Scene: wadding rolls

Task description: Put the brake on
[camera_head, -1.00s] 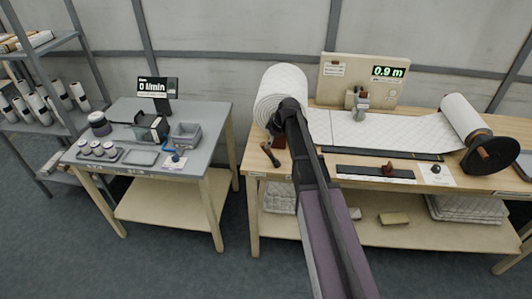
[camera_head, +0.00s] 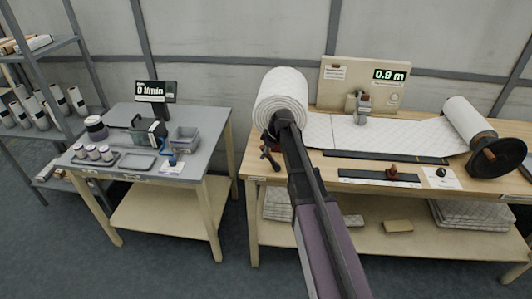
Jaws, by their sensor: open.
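A dark lever (camera_head: 269,160), which looks like the brake, stands at the left front end of the wooden bench (camera_head: 340,185), below the big white quilted roll (camera_head: 281,97). My gripper (camera_head: 276,132) is in front of the roll's near end, just above and right of the lever. It is open, with its fingers mostly hidden by my own wrist. I cannot tell whether it touches the lever; no grip on it shows. The sheet (camera_head: 375,131) runs flat from the big roll to the right.
A smaller roll (camera_head: 465,120) with a black wheel (camera_head: 498,158) stands at the bench's right. A board with a 0.9 m display (camera_head: 389,75) is behind. A dark strip with a brown knob (camera_head: 390,174) lies in front. A grey side table (camera_head: 190,145) stands left, across a gap.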

